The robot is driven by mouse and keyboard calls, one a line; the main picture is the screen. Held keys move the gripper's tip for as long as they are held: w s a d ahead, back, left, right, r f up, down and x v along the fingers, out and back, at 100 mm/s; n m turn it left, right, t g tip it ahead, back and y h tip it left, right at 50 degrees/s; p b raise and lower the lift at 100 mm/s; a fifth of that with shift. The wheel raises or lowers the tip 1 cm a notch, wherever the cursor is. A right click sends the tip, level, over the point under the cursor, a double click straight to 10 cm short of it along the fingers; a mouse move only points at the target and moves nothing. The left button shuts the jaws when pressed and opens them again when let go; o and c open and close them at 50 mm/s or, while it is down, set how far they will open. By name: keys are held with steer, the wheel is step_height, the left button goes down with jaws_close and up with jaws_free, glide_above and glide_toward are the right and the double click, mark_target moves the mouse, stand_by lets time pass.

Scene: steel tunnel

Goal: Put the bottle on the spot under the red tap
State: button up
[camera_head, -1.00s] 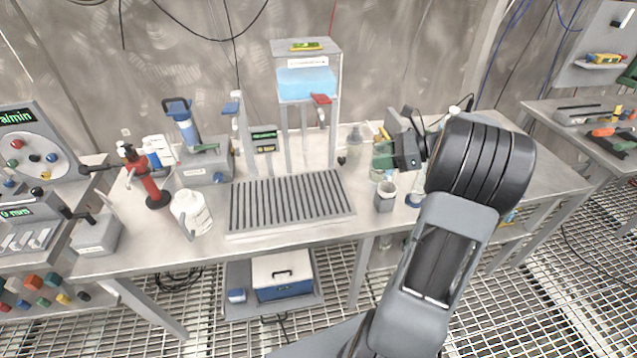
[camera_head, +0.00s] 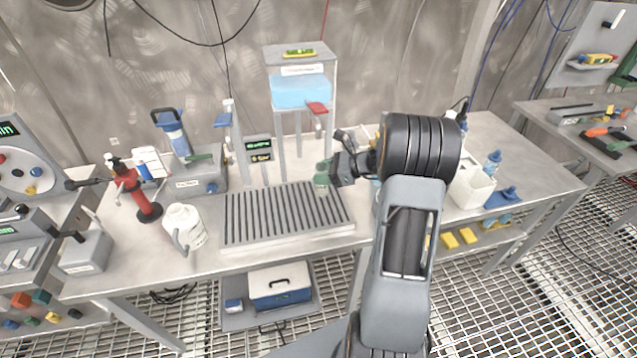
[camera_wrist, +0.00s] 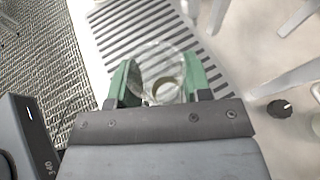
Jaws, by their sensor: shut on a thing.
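My gripper (camera_head: 322,178) has green fingers and reaches in from the right over the right part of the slatted grey drip tray (camera_head: 235,232). In the wrist view the fingers are shut on a clear, see-through bottle (camera_wrist: 163,62), with the tray's dark slats (camera_wrist: 140,22) beyond it. In the head view the bottle is mostly hidden by my gripper. The red tap (camera_head: 317,108) sits on the front right of the stand with the blue tank (camera_head: 301,91), up and behind my gripper. I cannot make out a marked spot under it.
A blue tap (camera_head: 223,119) stands on a post at the tray's back left. A white jug (camera_head: 186,228) is left of the tray, and a red stand (camera_head: 135,190) is farther left. A white container (camera_head: 471,188) and blue bottles (camera_head: 493,160) are to the right.

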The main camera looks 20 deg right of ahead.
steer(key=shift+w+a+f, duration=0.2)
steer(key=shift+a+f, duration=0.05)
steer(key=shift+f, duration=0.1)
steer(key=shift+w+a+f, duration=0.1)
steer(key=shift+f, duration=0.85)
steer(key=shift+w+a+f, duration=0.1)
steer(key=shift+f, duration=0.8)
steer(key=shift+f, duration=0.15)
steer(key=o, duration=0.9)
steer(key=shift+o, duration=0.2)
